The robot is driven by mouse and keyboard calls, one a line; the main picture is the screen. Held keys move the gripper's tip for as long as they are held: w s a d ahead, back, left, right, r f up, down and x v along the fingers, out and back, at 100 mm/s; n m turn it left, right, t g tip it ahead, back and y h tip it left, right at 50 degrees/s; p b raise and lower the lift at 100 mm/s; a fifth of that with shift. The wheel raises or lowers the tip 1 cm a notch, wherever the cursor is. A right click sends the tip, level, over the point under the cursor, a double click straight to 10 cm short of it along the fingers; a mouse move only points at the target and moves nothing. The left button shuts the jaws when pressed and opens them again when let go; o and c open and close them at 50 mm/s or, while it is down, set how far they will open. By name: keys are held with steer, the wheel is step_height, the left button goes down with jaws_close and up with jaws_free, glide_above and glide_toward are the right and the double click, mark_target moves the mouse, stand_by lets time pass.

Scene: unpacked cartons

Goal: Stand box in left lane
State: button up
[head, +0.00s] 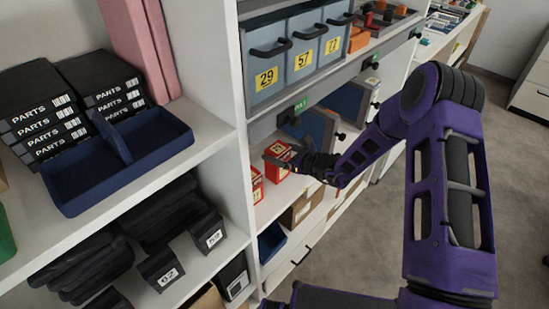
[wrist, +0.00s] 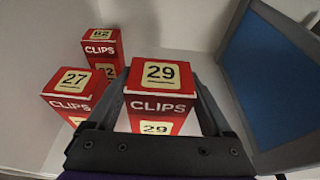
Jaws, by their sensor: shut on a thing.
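A red CLIPS box marked 29 (wrist: 163,95) stands upright in the wrist view between the two fingers of my gripper (wrist: 164,82), which is shut on it. In the head view my gripper (head: 287,160) reaches into a shelf bay and holds this red box (head: 277,151). Two more red CLIPS boxes, marked 27 (wrist: 72,90) and 82 (wrist: 102,48), stand to its left in the wrist view, the 82 box farther back. A blue-faced grey divider (wrist: 268,80) is to the right, apart from the held box. Whether the held box touches the shelf cannot be told.
Grey-blue bins marked 29 (head: 266,77), 57 (head: 304,54) and 77 stand on the shelf above. A dark blue tray (head: 120,165) and black PARTS boxes (head: 38,118) fill the left shelves. Cardboard boxes (head: 300,209) sit below the bay.

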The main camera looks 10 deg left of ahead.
steer(key=shift+w+a, duration=0.3)
steer(key=shift+a, duration=0.2)
steer(key=shift+w+a+f, duration=0.1)
steer(key=shift+a+f, duration=0.05)
steer(key=shift+f, duration=1.6)
steer(key=shift+f, duration=0.15)
steer(key=o, duration=1.5)
steer(key=shift+o, duration=0.2)
steer(key=shift+r, duration=0.25)
steer(key=v, duration=1.2)
